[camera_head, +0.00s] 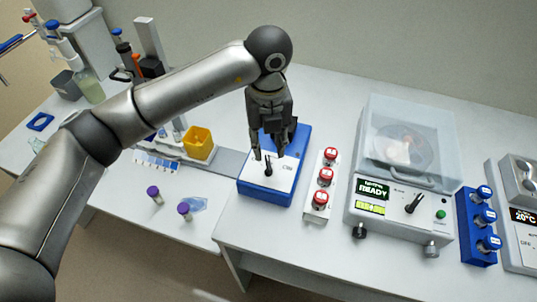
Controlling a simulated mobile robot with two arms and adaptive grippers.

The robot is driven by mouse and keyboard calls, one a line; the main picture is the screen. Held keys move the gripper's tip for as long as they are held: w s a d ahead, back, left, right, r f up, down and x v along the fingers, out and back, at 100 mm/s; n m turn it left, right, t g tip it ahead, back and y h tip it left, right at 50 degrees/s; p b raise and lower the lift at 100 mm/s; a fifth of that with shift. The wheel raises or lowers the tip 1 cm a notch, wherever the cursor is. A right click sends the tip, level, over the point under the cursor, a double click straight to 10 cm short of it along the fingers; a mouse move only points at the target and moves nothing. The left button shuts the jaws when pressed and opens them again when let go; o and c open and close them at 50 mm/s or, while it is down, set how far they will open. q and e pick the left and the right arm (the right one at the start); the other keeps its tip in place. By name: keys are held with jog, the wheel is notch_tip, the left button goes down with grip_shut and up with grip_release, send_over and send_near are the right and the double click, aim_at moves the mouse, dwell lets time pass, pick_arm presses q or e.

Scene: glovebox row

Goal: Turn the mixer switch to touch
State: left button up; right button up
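The mixer (250,184) is a blue box with a white top panel near the middle of the head view. A small black switch (268,169) stands on that panel, with small lettering beside it that I cannot read. My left gripper (269,154) points down over the mixer from behind. Its two fingers are apart, one on each side of the switch as seen here. I cannot tell whether they touch it. The gripper hides the back part of the mixer. My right gripper is not in view.
Right of the mixer stand a white rack (309,211) with red-capped tubes, a clear-lidded centrifuge (372,219) reading READY, and a blue rack (475,245) with blue-capped tubes. Purple-capped tubes (155,195) and a yellow container (198,143) are on the left.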

aim_at(268, 162)
pick_arm(q)
notch_tip(268, 162, down, 6)
jog(key=shift+p, duration=0.65)
jog(key=shift+c, duration=0.5)
grip_shut()
